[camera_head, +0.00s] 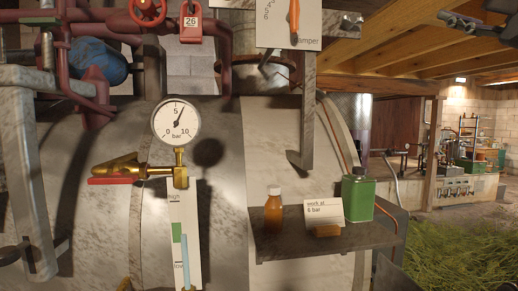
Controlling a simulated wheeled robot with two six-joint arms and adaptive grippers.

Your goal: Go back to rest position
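A dark grey jointed piece, which looks like my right gripper (464,20), shows at the top right edge. It is high up in front of the wooden ceiling beams and apart from the still and the shelf. Its fingers are small and dark, and I cannot tell whether they are open or shut. I see nothing held in it. My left gripper is not in view.
The large grey boiler (100,215) fills the left and middle. It carries a pressure gauge (176,123), a brass valve with red lever (115,180) and a level glass (186,262). The shelf (330,241) bears an amber bottle (273,212), card (323,211) and green can (358,196).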

